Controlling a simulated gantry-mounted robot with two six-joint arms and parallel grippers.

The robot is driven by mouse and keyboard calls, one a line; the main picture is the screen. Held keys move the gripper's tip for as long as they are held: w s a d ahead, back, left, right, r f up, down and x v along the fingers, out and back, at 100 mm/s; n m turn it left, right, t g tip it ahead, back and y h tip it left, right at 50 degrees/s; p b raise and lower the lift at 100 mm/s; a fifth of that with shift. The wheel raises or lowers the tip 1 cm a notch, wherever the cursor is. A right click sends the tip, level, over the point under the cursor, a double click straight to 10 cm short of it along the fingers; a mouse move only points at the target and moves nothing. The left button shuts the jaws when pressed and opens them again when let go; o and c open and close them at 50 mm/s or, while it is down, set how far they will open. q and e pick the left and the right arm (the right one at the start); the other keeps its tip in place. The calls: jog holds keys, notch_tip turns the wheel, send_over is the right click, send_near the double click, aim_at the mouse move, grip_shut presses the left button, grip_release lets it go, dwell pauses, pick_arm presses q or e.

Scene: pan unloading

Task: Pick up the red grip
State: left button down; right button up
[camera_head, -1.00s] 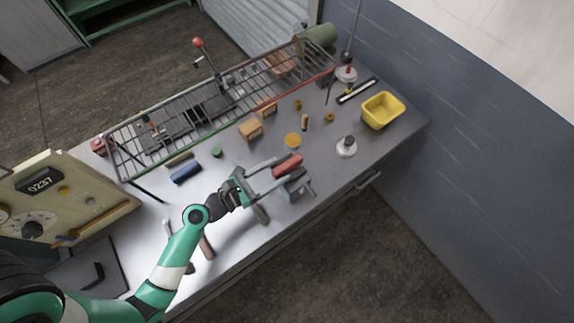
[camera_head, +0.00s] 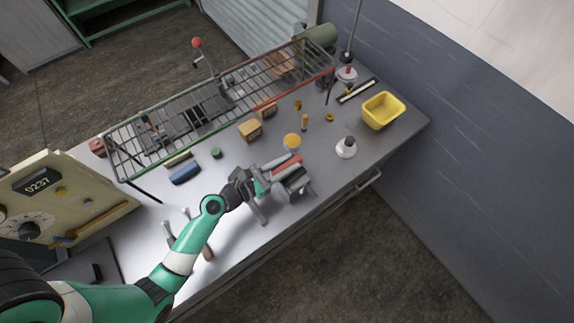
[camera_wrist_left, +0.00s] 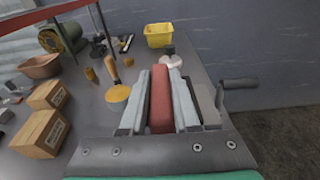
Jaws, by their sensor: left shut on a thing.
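The red grip (camera_head: 286,164) is a red bar near the front edge of the grey bench, beside a grey metal device with a crank handle (camera_head: 306,186). My left gripper (camera_head: 281,166) reaches it from the left and is shut on it. In the left wrist view the red grip (camera_wrist_left: 161,98) stands between the two pale fingers of my left gripper (camera_wrist_left: 161,100), which press on its sides. I cannot tell whether it is lifted off what is under it. My right gripper is not in view.
A wire rack (camera_head: 220,110) runs along the bench's back. A yellow disc (camera_head: 292,141), cardboard boxes (camera_head: 250,130) and a blue roll (camera_head: 185,173) lie nearby. A white round base with a dark knob (camera_head: 346,148) and a yellow bin (camera_head: 383,110) stand to the right.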

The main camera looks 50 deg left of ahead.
aim_at(287, 165)
pick_arm(q)
jog(key=shift+r+p, duration=0.45)
jog(key=shift+r, duration=0.1)
notch_tip(287, 165, up, 3)
jog(key=shift+r+p, duration=0.1)
jog(key=shift+p, duration=1.1)
jog(key=w+d+r+p, duration=0.3)
jog(key=d+r+p, duration=0.5)
jog(key=d+p, duration=0.5)
jog(key=p, duration=0.6)
jog(key=shift+d+r, duration=0.35)
jog(key=shift+d, duration=0.05)
